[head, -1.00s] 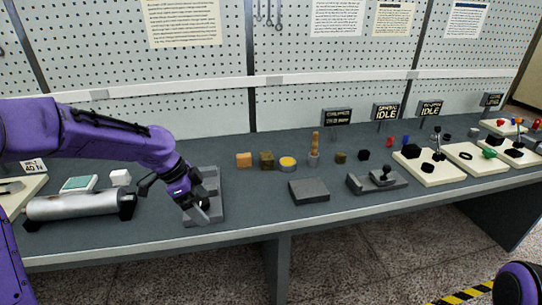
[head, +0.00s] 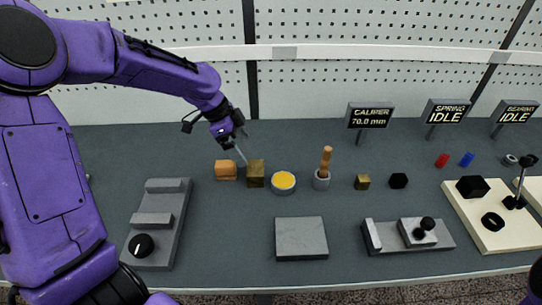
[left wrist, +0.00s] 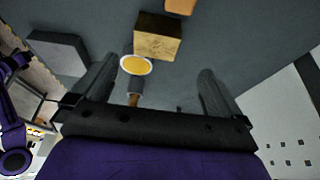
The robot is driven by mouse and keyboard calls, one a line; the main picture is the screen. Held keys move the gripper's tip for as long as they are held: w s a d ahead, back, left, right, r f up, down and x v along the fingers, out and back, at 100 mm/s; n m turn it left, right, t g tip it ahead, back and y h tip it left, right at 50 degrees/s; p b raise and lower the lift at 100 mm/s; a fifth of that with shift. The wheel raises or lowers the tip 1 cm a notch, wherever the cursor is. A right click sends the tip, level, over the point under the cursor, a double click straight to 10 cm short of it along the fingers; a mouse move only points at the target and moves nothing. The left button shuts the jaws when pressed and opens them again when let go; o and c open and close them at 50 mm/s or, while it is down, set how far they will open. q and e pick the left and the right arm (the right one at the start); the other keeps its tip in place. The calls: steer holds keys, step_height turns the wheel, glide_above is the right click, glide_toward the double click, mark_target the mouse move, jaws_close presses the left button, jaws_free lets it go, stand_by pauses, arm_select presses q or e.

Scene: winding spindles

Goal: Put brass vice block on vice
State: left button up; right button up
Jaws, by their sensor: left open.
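A brass-coloured block (head: 255,174) stands on the bench beside an orange block (head: 226,169). The brass block also shows in the left wrist view (left wrist: 157,42), beyond the fingertips. My left gripper (head: 241,151) is open and hangs just above and behind the two blocks, with nothing between its fingers. The grey vice (head: 166,213), with a black knob at its near end, lies on the bench at the left, its gap empty. A smaller brass cube (head: 362,182) stands farther right. My right gripper is out of view.
A yellow-topped round tin (head: 283,182), a wooden-handled brush in a cup (head: 322,175) and a black cube (head: 398,180) stand in the row. A grey flat plate (head: 301,238) and a grey fixture (head: 410,236) lie nearer. Bench between vice and plate is clear.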

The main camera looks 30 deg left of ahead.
mark_target(254, 168)
arm_select(q)
steer(key=f, duration=0.1)
steer(key=d+f, duration=0.1)
steer(key=f, duration=0.1)
steer(key=d+f, duration=0.1)
steer(key=shift+s+f+p, duration=0.2)
steer(key=shift+s+p, duration=0.1)
steer(key=shift+s, duration=0.1)
steer(key=f, duration=0.1)
steer(key=w+d+f, duration=0.1)
steer(key=f, duration=0.1)
steer(key=w+f+p, duration=0.1)
steer(key=shift+w+d+f, duration=0.2)
steer(key=shift+w+f, duration=0.05)
steer(key=shift+f, duration=0.25)
steer(key=shift+s+r, duration=0.2)
steer(key=shift+s, duration=0.15)
steer(key=shift+w, duration=0.1)
steer(key=c, duration=1.6)
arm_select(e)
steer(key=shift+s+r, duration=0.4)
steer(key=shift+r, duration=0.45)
